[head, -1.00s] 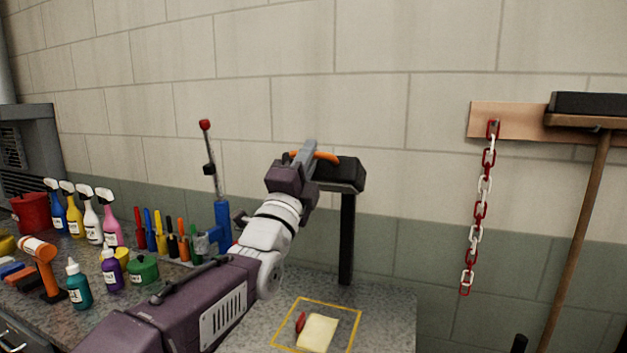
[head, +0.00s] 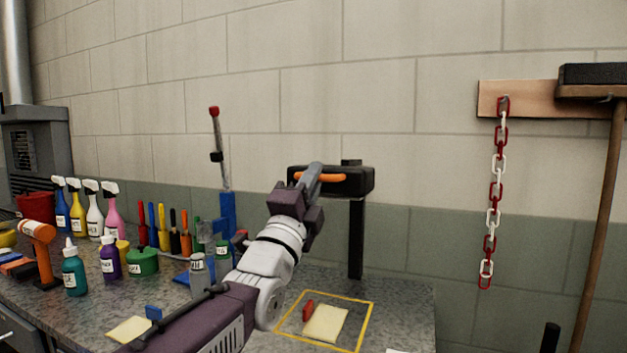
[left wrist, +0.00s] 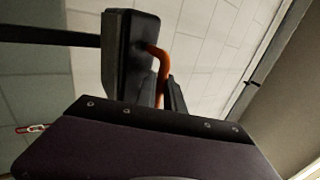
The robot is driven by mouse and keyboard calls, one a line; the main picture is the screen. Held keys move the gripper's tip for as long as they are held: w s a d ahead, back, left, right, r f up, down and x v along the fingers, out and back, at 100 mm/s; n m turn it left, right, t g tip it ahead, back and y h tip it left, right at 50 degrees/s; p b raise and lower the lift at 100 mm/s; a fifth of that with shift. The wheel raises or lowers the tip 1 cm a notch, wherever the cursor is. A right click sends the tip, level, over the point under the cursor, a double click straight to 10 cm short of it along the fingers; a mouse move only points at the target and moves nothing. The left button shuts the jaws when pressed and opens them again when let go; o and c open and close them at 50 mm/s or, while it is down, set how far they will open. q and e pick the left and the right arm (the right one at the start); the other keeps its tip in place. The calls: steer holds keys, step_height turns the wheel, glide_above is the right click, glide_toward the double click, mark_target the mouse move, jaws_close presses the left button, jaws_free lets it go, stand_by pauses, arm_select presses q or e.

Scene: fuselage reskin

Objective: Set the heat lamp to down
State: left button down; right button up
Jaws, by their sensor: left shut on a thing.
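The heat lamp (head: 352,181) is a black box-shaped head on a black upright post at the back of the bench, with an orange handle (head: 330,178) on its front. My left gripper (head: 313,176) is shut on the orange handle. In the left wrist view the lamp head (left wrist: 131,50) shows above my gripper (left wrist: 165,93), with the curved orange handle (left wrist: 163,66) entering between the fingers. The lamp head looks about level in the head view. My right gripper is not in view.
A yellow square outline (head: 370,318) with a pale pad (head: 326,323) and a small red item lies on the bench (head: 405,300) below the lamp. Bottles, markers and a blue press-like tool (head: 228,215) stand left. A red-and-white chain (head: 495,190) hangs right.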

arm_select(q)
steer(key=shift+f, duration=0.1)
steer(key=c, duration=1.7)
jaws_free()
steer(key=shift+o, duration=1.2)
steer(key=shift+w+d, duration=0.1)
steer(key=shift+w, duration=0.05)
steer(key=b+v, duration=0.2)
steer(key=v, duration=0.7)
steer(key=shift+f, duration=0.1)
